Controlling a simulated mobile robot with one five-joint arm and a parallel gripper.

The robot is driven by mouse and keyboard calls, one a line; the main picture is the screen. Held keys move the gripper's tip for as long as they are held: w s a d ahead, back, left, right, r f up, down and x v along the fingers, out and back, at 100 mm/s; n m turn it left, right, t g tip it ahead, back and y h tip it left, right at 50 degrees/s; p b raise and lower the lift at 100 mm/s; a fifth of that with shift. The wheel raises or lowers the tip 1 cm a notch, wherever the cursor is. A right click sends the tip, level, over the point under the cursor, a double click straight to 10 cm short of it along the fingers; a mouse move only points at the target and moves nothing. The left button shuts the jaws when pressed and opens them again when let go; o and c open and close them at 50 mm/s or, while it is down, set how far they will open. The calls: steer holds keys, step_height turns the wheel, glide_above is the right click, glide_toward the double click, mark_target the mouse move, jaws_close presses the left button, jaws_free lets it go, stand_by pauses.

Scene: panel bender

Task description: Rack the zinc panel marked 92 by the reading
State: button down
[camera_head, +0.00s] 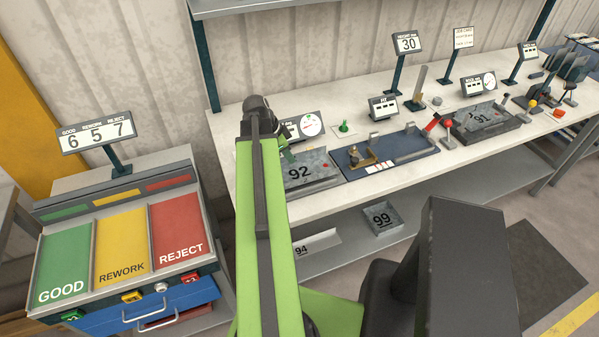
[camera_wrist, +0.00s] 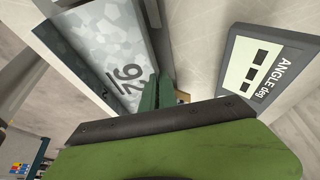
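The zinc panel marked 92 (camera_head: 299,173) is a grey tray with raised edges, lying on the bench left of the blue fixture. It also shows in the wrist view (camera_wrist: 108,42). My gripper (camera_head: 287,151) is low at its back edge; in the wrist view its two green fingers (camera_wrist: 157,92) are close together at the panel's raised edge. Whether they grip it is unclear. The angle gauge (camera_head: 308,125) stands behind, partly hidden by my arm; its display (camera_wrist: 257,75) shows dark blocks. The sorting rack has green GOOD (camera_head: 66,258), yellow REWORK (camera_head: 121,243) and red REJECT (camera_head: 178,228) slots.
A counter sign (camera_head: 97,136) reads 6, 5, 7. The blue fixture (camera_head: 410,143) is beside panel 92. Panel 91 (camera_head: 484,119) lies farther right. Panels 99 (camera_head: 382,219) and 94 (camera_head: 318,243) are on the lower shelf. A sign (camera_head: 407,44) reads 30; a job card (camera_head: 463,38) stands behind.

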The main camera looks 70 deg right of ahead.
steer(key=shift+r+p, duration=2.25)
steer(key=shift+r, duration=0.3)
